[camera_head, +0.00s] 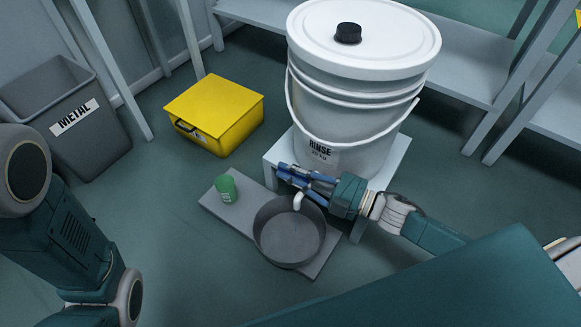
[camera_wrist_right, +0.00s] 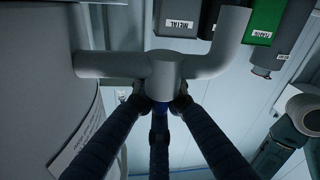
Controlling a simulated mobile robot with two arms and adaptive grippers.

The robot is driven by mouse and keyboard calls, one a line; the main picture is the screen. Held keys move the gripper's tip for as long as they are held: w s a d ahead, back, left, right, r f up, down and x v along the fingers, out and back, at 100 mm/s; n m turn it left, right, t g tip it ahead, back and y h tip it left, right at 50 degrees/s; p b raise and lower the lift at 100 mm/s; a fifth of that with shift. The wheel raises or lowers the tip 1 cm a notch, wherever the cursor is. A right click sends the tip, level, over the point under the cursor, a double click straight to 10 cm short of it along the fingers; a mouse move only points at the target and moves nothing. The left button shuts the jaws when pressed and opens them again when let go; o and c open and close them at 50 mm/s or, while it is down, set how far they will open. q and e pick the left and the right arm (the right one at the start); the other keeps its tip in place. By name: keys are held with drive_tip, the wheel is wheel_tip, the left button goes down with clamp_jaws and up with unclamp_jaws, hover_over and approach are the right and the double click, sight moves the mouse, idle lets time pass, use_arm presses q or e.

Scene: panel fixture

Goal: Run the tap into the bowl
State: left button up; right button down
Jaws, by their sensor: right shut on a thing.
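A white lidded bucket (camera_head: 352,100) labelled RINSE stands on a small pale stand. Its tap shows in the right wrist view (camera_wrist_right: 165,70) as a grey pipe with a bent spout; in the head view the white spout (camera_head: 298,201) hangs over the bowl. The grey bowl (camera_head: 290,250) sits upright on a flat board below and looks empty; no water is visible. My right gripper (camera_head: 298,178) is at the tap. My left gripper is out of view.
A green cup (camera_head: 226,188) stands on the board (camera_head: 318,262) left of the bowl. A yellow box (camera_head: 215,110) and a grey METAL bin (camera_head: 75,115) stand on the floor. Grey shelving (camera_head: 470,75) is behind the bucket. The floor left of the board is clear.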

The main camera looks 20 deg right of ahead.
drive_tip(key=c, duration=1.8)
unclamp_jaws()
wheel_tip(320, 180, up, 10)
drive_tip(key=shift+r, duration=0.1)
